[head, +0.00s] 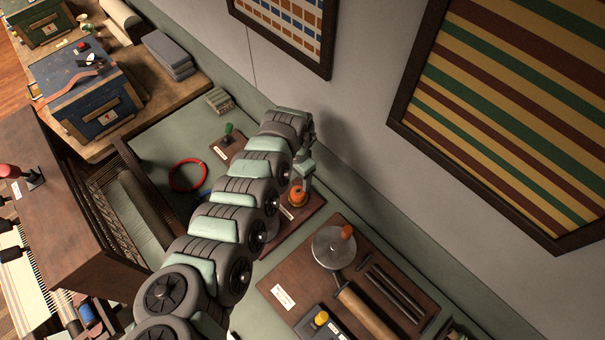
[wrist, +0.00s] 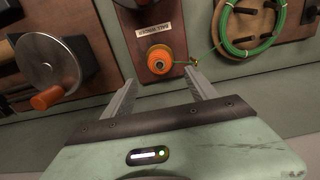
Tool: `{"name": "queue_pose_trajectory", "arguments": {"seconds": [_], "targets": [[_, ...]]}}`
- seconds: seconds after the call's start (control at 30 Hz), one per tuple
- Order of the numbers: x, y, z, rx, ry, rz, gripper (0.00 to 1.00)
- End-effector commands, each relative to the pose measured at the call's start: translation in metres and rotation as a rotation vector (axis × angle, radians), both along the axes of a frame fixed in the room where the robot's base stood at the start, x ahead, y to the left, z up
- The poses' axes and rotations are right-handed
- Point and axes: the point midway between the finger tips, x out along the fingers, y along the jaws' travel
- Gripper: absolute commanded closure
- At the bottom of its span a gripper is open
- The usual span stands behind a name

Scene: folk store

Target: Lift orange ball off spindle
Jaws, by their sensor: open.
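The orange ball (wrist: 160,57) sits on the spindle of the ball winder, on a dark wooden board (wrist: 143,14) with a label. The spindle itself is mostly hidden by the ball. In the head view the orange ball (head: 298,197) shows just below my gripper (head: 300,184). In the wrist view my gripper (wrist: 161,76) is open and empty, with one finger on each side of the ball's line. The ball lies just beyond the fingertips, and I cannot tell the exact gap.
A metal disc with an orange handle (wrist: 47,97) stands left in the wrist view. A green coil (wrist: 237,48) lies at right, with a green strand running toward a small brass hook (wrist: 193,61) near the ball. The wall (head: 345,120) is close behind my arm.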

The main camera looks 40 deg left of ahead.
Motion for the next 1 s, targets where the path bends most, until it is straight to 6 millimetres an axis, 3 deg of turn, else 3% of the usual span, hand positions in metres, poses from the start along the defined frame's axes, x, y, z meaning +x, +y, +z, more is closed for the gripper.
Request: {"name": "queue_pose_trajectory", "arguments": {"seconds": [1.0], "targets": [[0.000, -0.001, -0.108, -0.001, 0.002, -0.002, 0.33]]}}
